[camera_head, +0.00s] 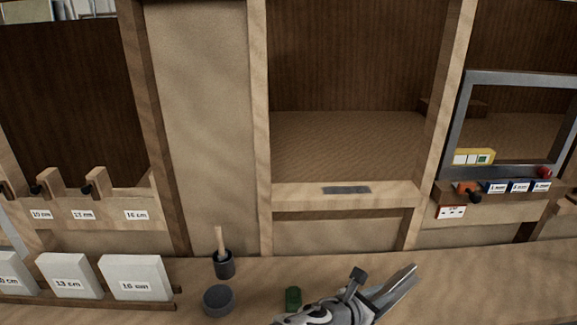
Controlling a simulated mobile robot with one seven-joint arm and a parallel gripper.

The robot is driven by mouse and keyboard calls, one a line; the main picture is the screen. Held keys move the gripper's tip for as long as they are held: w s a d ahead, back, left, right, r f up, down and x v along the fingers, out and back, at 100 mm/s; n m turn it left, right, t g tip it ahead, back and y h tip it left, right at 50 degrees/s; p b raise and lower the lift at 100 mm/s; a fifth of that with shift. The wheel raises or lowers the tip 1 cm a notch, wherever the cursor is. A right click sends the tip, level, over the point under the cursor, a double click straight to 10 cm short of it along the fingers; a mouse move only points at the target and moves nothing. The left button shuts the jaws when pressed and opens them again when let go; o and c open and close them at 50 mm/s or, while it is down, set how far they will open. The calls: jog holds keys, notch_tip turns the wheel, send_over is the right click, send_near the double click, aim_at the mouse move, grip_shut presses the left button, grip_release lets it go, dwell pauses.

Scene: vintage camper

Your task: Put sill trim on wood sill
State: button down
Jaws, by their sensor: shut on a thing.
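My gripper (362,291) is low at the bottom of the view, in front of and below the sill. It is shut on a grey, angled metal-looking piece, which appears to be the sill trim (398,287). The piece tilts up to the right, apart from the sill. My gripper hides its lower left part.
A dark cup with a wooden handle (223,262), a dark round puck (218,300) and a green object (293,299) stand on the counter, left of my gripper. White labelled blocks (137,277) are at left. A grey frame (455,125) and small labelled boxes (519,186) are at right.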

jog(key=w+a+r+n+t+y, duration=0.4)
jog(key=w+a+r+n+y, duration=0.2)
jog(key=w+r, duration=0.4)
jog(key=shift+a+r+n+t+y+p, duration=0.25)
jog(key=shift+r+n+t+y+p, duration=0.15)
jog(key=shift+r+n, duration=0.35)
jog(key=shift+r, duration=0.1)
jog(key=shift+s+d, duration=0.15)
